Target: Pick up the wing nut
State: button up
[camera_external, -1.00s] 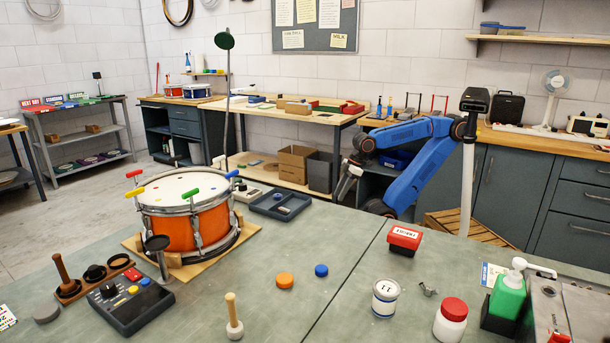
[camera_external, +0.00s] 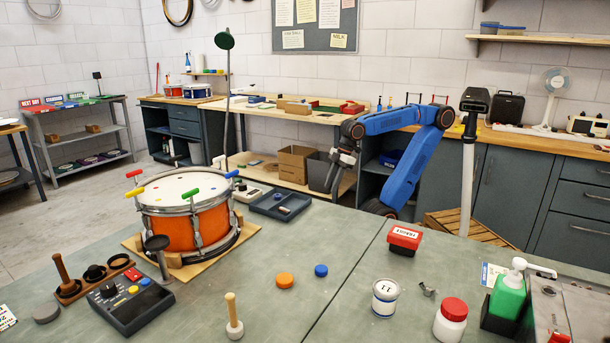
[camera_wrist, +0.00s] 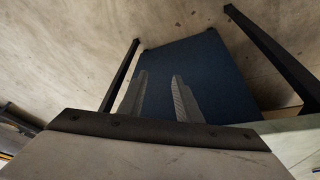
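A small grey metal piece that looks like the wing nut (camera_external: 428,290) lies on the green bench top, right of the white tin and in front of the red box. It is too small to make out its shape well. My gripper (camera_external: 333,182) is beyond the far edge of the bench, well up and left of that piece, and points downward. In the wrist view the two fingers of my gripper (camera_wrist: 160,78) stand apart with nothing between them. The wing nut does not show in the wrist view.
The white tin (camera_external: 385,297), red-lidded jar (camera_external: 450,320), red box (camera_external: 405,238) and green pump bottle (camera_external: 507,297) stand around the metal piece. An orange drum (camera_external: 190,222) and a dark tray (camera_external: 281,205) are at left.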

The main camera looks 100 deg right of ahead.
jog(key=w+a+r+n, duration=0.2)
jog(key=w+a+r, duration=0.1)
jog(key=a, duration=0.2)
jog(key=w+a+r+n+g, duration=0.1)
jog(key=w+a+r+n, duration=0.1)
jog(key=w+a+r, duration=0.2)
jog(key=w+a+r+n, duration=0.2)
jog(key=w+a+r, duration=0.2)
jog(key=a, duration=0.2)
jog(key=shift+g+y, duration=0.3)
jog(key=shift+y, duration=0.1)
jog(key=w+a+r+n+g, duration=0.1)
jog(key=w+a+r+n, duration=0.15)
jog(key=a, duration=0.55)
jog(key=w+a+r+n, duration=0.1)
jog(key=a+r+n, duration=0.15)
jog(key=a, duration=0.65)
jog(key=n+g+h, duration=0.1)
jog(key=n+g, duration=0.1)
jog(key=n, duration=0.9)
send_over(426, 284)
notch_tip(426, 284, down, 3)
jog(key=shift+w+d+r, duration=0.15)
jog(key=shift+s+f, duration=0.2)
jog(key=shift+f, duration=3.6)
grip_shut()
